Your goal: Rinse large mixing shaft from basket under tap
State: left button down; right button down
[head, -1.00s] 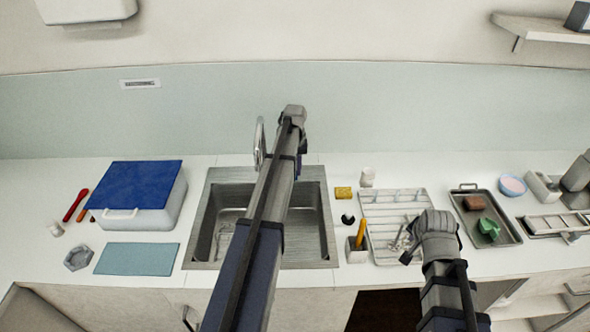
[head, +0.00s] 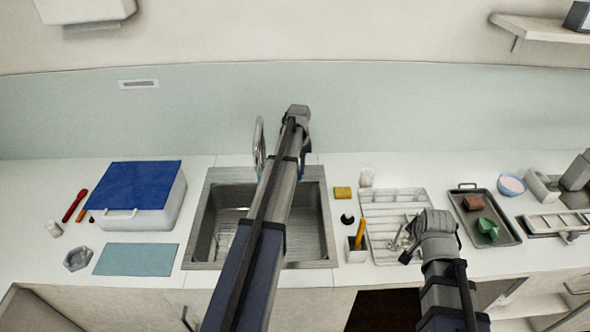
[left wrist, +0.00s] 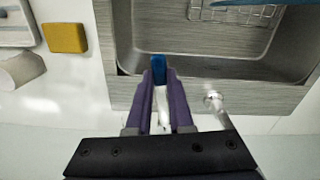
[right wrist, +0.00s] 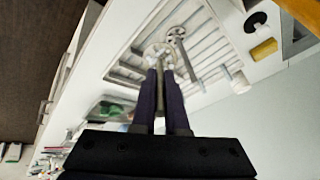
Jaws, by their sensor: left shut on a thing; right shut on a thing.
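The sink (head: 196,225) stands in the counter with the curved metal tap (head: 259,145) at its back edge. My left gripper (left wrist: 159,75) is shut on a blue-tipped lever (left wrist: 158,64) beside the tap; in the head view my left arm hides most of this. Two metal mixing shafts with round heads lie in the white wire basket (head: 385,195), right of the sink. My right gripper (right wrist: 160,72) is shut on the nearer mixing shaft (right wrist: 158,50) at the basket; the other shaft (right wrist: 177,34) lies beside it. My fingers hide part of the held shaft.
A yellow sponge (head: 342,193), a black round piece (head: 347,219) and a holder with a yellow handle (head: 357,251) stand between sink and basket. A dark tray (head: 510,236) with a brown and a green item is right. A blue-lidded box (head: 135,188) is left.

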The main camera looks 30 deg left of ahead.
pick_arm(q)
jog(key=shift+w+d, duration=0.1)
jog(key=c, duration=0.8)
grip_release()
jog(key=shift+r, duration=0.15)
pick_arm(e)
jog(key=shift+r, duration=0.15)
pick_arm(q)
notch_tip(320, 180, up, 12)
jog(key=p, duration=1.2)
pick_arm(e)
notch_tip(320, 180, up, 12)
pick_arm(q)
jog(key=shift+f, duration=0.2)
pick_arm(e)
jog(key=shift+f, duration=0.2)
